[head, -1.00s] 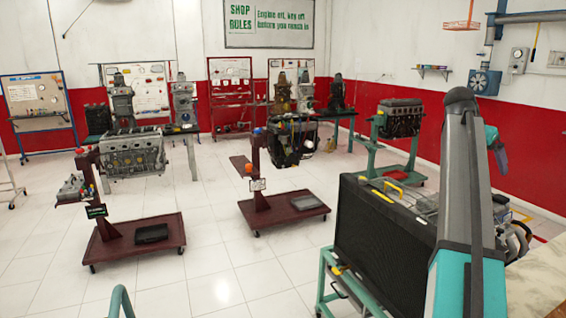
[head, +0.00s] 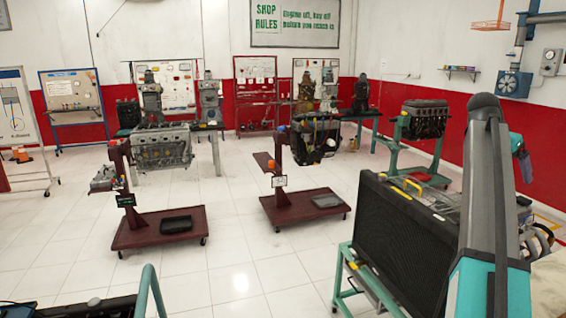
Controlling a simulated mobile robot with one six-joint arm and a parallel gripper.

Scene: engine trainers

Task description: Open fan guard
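I cannot make out a fan guard for certain. The nearest engine trainer, at the right, has a large black radiator-like panel (head: 405,240) standing upright on a teal frame (head: 345,280). Any fan or guard behind that panel is hidden by it and by my arm. A blue square wall fan (head: 514,82) sits high on the right wall. My raised arm covers part of the trainer at the right. My gripper's fingers do not show; only a small teal and dark part of my arm shows behind the upper link.
Two engines stand on dark red wheeled stands (head: 160,229) (head: 305,207) across the middle. Another engine (head: 424,118) is on a teal stand near the right wall. A dark edge with a teal rail (head: 153,285) is close at lower left. White tiled floor lies open between them.

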